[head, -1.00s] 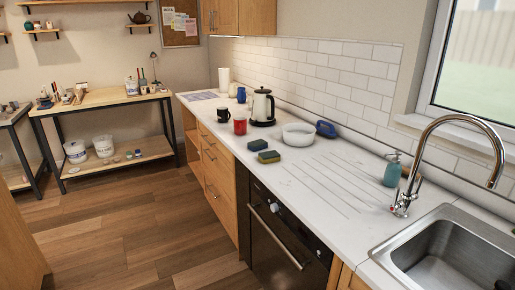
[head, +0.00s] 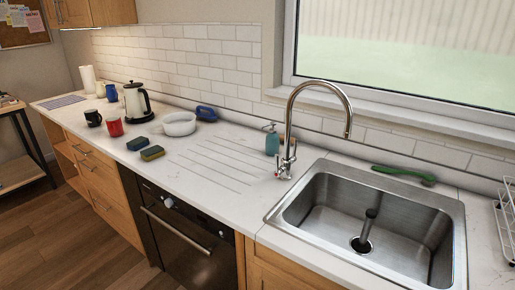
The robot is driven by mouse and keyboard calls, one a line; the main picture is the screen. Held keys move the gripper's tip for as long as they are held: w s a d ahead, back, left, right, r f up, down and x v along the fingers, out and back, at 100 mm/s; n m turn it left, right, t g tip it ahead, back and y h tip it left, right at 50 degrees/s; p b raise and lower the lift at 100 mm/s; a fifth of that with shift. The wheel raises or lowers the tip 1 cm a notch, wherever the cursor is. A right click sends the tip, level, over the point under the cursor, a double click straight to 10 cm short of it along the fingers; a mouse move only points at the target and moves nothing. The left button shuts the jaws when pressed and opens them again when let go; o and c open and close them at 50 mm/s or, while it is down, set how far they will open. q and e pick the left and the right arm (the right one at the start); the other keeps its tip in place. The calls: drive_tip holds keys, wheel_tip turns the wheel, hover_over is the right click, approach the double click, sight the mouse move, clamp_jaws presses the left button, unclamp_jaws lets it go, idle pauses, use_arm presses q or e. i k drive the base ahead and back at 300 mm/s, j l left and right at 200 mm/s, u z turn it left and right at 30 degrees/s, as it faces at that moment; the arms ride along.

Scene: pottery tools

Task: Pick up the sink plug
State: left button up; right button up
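A dark, upright piece with a grey stem and a darker top (head: 371,214) shows in the steel sink (head: 312,212). It rises from a dark round drain area (head: 361,245) in the sink floor. It looks like the sink plug, but I cannot tell whether it sits in the drain or stands just behind it. Neither of my grippers is in the head view.
A chrome tap (head: 291,130) arches over the sink's left side. A green brush (head: 404,173) lies behind the sink, and a wire rack (head: 505,220) stands at right. The ribbed counter (head: 215,165) left of the sink is clear.

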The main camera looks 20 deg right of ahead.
sight(371, 214)
drive_tip(key=z, duration=1.7)
drive_tip(key=k+j+z, duration=0.15)
drive_tip(key=j+z, duration=0.3)
drive_tip(key=k+j+z, duration=0.2)
drive_tip(key=z, duration=0.25)
drive_tip(key=k+j+z, duration=0.25)
drive_tip(key=z, duration=0.2)
